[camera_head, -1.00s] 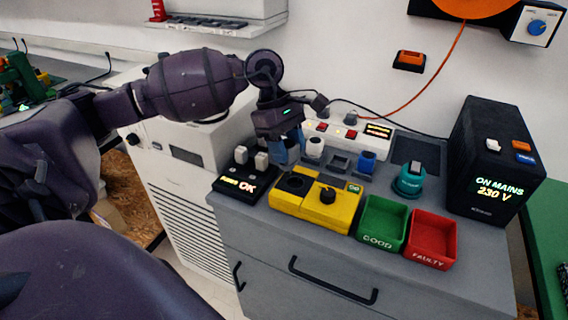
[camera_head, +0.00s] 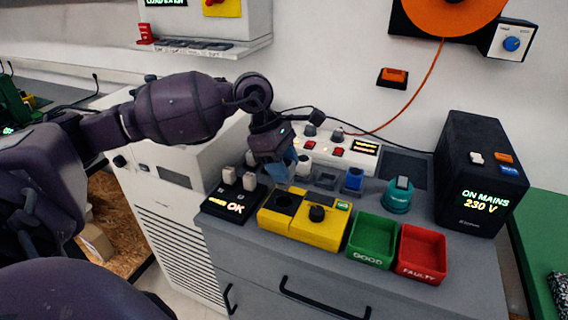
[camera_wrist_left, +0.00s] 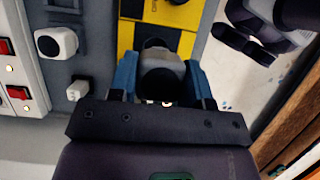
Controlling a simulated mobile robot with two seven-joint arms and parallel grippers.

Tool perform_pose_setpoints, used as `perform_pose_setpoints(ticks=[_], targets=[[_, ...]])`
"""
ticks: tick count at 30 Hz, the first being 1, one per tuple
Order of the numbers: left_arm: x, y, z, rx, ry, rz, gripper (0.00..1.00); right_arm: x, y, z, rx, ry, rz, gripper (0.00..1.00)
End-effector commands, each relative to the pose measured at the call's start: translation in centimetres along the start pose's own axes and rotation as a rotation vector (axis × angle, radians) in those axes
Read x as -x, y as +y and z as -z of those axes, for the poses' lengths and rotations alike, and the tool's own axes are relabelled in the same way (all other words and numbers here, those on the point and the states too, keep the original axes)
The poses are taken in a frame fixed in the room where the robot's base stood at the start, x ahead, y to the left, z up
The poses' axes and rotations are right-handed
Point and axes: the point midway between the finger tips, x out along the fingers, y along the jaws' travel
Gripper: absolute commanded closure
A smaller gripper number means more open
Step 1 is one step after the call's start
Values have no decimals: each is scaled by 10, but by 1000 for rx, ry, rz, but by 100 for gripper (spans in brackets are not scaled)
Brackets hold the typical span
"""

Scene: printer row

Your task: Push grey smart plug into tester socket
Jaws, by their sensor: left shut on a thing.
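My left gripper (camera_head: 284,172), with blue fingers, points down just behind the left part of the yellow tester (camera_head: 317,230). In the left wrist view its fingers (camera_wrist_left: 163,80) are shut on the grey smart plug (camera_wrist_left: 162,84), whose near side looks black. The plug hides part of the yellow tester (camera_wrist_left: 126,38) beyond it. In the head view the tester's black socket (camera_head: 284,201) shows in its left part, and a black knob (camera_head: 317,213) on its right part. The plug itself is hidden by the fingers there. I cannot tell whether it touches the socket.
A black block (camera_head: 234,207) reading OK with pale plugs stands left of the tester. A white plug (camera_head: 304,166), a blue plug (camera_head: 354,180) and a power strip (camera_head: 340,150) lie behind. Green (camera_head: 370,258) and red (camera_head: 423,268) trays sit right, before the black mains unit (camera_head: 478,226).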

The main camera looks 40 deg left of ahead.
Motion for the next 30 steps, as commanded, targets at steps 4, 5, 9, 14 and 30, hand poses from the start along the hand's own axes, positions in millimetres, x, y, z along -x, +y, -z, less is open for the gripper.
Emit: perform_pose_setpoints(ticks=[4,5,9,14,30], targets=[[-8,0,3,0,0,2,76,0,0,-6,-1,-9,0,57],[-10,0,4,1,0,2,76,0,0,-7,-1,-11,0,57],[-20,0,8,1,0,4,76,-2,-2,-9,-4,-14,0,57],[-32,0,13,1,0,5,76,-4,-4,-9,-10,-13,1,57],[-51,0,21,0,-1,0,76,-11,-5,-8,-4,-10,6,57]])
